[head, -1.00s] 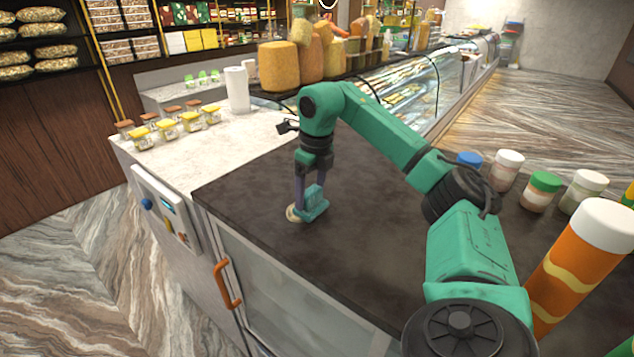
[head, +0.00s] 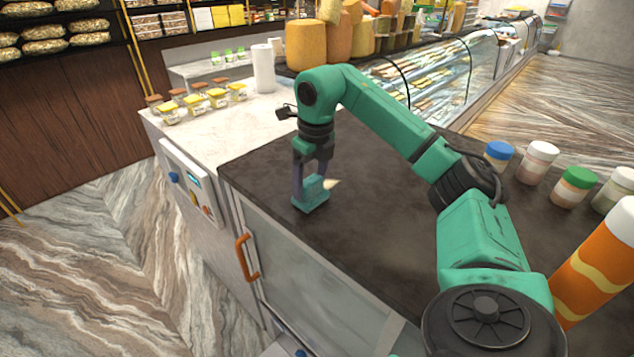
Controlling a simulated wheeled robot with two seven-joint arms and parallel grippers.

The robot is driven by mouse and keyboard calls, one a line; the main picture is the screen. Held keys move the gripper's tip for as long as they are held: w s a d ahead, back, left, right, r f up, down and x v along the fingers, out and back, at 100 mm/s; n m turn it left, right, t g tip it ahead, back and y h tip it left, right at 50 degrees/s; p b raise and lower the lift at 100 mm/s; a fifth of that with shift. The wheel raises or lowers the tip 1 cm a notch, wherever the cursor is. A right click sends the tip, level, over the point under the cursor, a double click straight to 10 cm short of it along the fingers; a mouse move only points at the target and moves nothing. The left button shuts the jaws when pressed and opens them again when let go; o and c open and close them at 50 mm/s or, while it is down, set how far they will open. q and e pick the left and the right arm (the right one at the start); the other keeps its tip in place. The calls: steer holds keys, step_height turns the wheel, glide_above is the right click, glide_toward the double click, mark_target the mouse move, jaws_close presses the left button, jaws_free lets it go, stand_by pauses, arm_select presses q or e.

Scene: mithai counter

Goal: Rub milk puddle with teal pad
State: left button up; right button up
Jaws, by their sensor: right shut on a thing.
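My right gripper (head: 311,186) points down over the dark counter top (head: 380,215), near its left front edge. It is shut on the teal pad (head: 310,197), a small block with a raised grip. The pad is at the counter surface; I cannot tell whether it presses on it. A cream-coloured milk puddle (head: 332,184) shows just to the right of the pad, partly hidden behind the pad and gripper. My left gripper is not in view.
Jars with blue, white and green lids (head: 572,186) and an orange bottle (head: 600,262) stand at the right. Small yellow-lidded jars (head: 194,105) and a paper roll (head: 263,68) stand on the pale counter. An orange handle (head: 246,258) sticks out in front.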

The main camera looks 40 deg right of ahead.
steer(key=shift+w+d, duration=0.2)
steer(key=shift+d, duration=0.15)
steer(key=shift+w+d, duration=0.15)
steer(key=shift+d, duration=1.65)
steer(key=shift+w+d, duration=0.15)
steer(key=shift+d, duration=1.6)
steer(key=shift+w+d, duration=0.15)
steer(key=shift+d, duration=1.65)
step_height(320, 180, up, 6)
step_height(320, 180, up, 3)
steer(key=shift+a+r, duration=0.1)
